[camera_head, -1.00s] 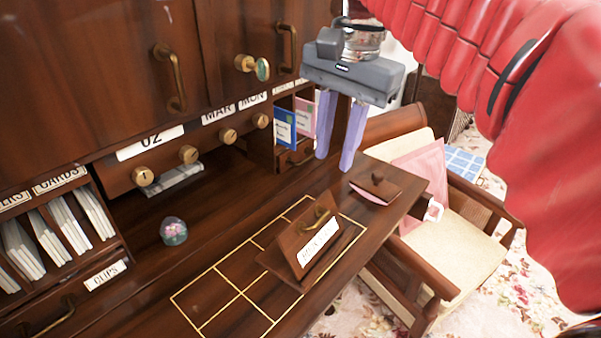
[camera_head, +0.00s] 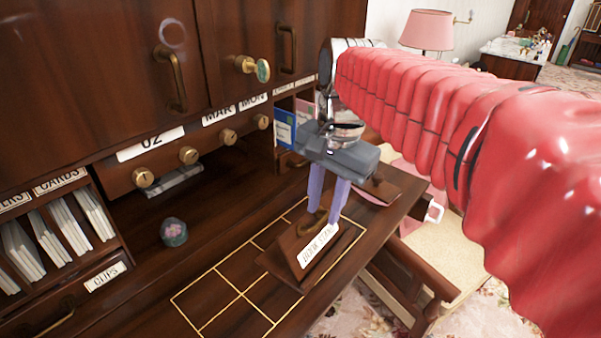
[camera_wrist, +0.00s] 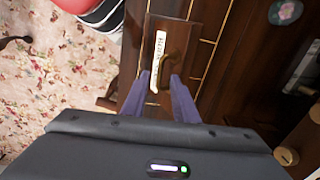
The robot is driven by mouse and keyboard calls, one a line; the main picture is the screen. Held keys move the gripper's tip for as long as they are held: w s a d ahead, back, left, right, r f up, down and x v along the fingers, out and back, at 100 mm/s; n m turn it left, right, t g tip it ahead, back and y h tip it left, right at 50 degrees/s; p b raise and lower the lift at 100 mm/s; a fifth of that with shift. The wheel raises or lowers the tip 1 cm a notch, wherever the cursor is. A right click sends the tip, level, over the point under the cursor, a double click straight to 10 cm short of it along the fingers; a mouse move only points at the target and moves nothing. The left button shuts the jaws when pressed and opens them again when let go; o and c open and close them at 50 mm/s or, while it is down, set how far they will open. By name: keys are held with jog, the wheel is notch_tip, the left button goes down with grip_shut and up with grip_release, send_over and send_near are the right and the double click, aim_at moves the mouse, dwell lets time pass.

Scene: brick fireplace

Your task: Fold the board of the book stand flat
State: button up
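The book stand (camera_head: 292,262) is dark wood and stands on the desk with its labelled board (camera_head: 303,246) tilted up. A brass handle (camera_head: 313,222) sits at the top of the board. My gripper (camera_head: 325,215) is just over the board's top edge, with its pale purple fingers pointing down, one on each side of the handle.
Gold grid lines (camera_head: 240,291) mark the desk top. A small wooden piece (camera_head: 380,190) lies behind the stand to the right. A glass paperweight (camera_head: 173,231) is at the left. A chair (camera_head: 440,262) stands against the desk's right edge.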

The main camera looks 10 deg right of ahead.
jog(key=shift+f, duration=0.6)
jog(key=shift+c, duration=0.6)
grip_shut()
dwell(0.4)
